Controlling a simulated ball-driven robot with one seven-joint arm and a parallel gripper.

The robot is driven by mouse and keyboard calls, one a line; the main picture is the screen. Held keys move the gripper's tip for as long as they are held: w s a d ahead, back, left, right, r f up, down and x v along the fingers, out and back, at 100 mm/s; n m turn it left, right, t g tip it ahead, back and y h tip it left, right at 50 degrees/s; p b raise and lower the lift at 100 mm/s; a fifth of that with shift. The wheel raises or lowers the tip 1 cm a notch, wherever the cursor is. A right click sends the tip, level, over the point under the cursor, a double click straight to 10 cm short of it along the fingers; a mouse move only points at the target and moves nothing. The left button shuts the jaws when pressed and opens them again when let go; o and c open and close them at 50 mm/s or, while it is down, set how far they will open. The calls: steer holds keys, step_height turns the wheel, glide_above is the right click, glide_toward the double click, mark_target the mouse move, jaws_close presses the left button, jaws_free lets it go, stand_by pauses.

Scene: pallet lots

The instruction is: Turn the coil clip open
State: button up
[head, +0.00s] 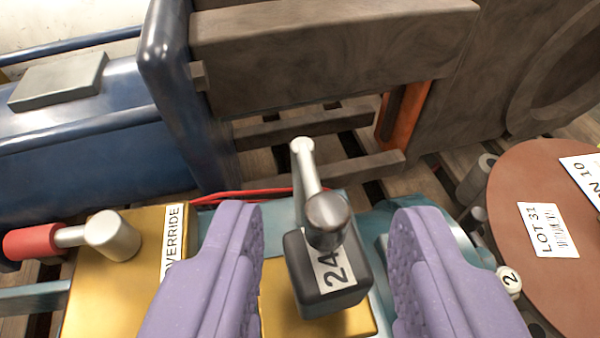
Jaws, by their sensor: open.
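A dark block (328,280) with a white label reading "24" sits on a yellow plate (285,318). A grey lever (312,180) with a round dark hub and a pale end knob stands on it and points up and slightly left. This looks like the coil clip, though no label names it. My gripper (330,220) has two purple fingers, open, one on each side of the block and hub. Gaps show on both sides, wider on the right. The fingers' lower parts run out of the bottom of the picture.
At left, a yellow box (115,270) marked "OVERRIDE" carries a red-ended lever (60,238). A blue metal frame (95,140) and wooden beams (330,60) stand behind. A brown disc (545,240) with a "LOT 31" label lies at right. A red cable (240,194) runs behind the block.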

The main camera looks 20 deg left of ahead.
steer(key=shift+x, duration=0.95)
jaws_close()
